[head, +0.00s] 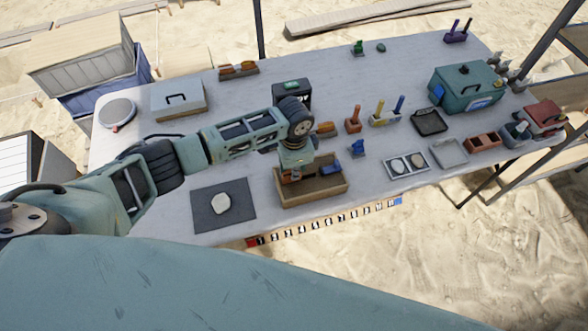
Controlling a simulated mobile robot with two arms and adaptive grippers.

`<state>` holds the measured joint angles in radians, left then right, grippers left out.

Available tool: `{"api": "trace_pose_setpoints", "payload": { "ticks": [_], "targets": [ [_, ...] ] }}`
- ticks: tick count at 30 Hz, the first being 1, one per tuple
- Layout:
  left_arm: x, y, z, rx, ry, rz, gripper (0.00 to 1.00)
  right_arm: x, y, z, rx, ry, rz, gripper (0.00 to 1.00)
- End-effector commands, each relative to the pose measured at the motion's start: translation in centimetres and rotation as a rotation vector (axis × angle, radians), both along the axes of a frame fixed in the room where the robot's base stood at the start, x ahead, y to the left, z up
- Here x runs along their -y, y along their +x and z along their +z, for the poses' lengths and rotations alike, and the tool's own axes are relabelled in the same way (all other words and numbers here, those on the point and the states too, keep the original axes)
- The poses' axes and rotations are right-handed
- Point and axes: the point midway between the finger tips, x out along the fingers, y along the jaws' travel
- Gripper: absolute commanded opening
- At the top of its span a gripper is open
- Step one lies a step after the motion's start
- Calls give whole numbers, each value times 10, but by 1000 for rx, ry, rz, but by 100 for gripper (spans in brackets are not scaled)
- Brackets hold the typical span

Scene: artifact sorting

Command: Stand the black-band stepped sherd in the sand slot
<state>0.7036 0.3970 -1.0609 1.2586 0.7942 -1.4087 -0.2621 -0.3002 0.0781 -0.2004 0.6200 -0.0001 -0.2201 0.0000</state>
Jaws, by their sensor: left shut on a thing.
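My left gripper (292,172) points down over the wooden sand tray (330,189), toward its left half. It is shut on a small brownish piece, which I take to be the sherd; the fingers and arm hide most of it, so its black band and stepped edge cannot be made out. Whether the piece touches the sand cannot be told. The sand slot is not distinguishable. A pale rounded piece (221,204) lies on the dark mat (242,214) left of the tray. My right gripper is not in view.
A scale strip (320,222) runs along the front edge. A black box (291,92) stands behind the gripper. Right of the tray are a blue clip-like item (357,148), a two-dish tray (406,165) and brushes (354,119). A teal toolbox (466,88) stands farther right.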

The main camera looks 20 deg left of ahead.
Motion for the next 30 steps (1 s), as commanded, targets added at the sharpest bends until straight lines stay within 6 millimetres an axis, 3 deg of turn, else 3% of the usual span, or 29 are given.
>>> {"api": "trace_pose_setpoints", "payload": {
  "ticks": [22, 23, 30],
  "targets": [
    [0, 0, -20, -1, -1, 1, 0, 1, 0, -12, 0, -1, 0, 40],
    [0, 0, -19, 0, 0, 1, 10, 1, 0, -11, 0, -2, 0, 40],
    [0, 0, -18, 0, 0, 0, 29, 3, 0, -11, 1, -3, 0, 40]
  ]
}}
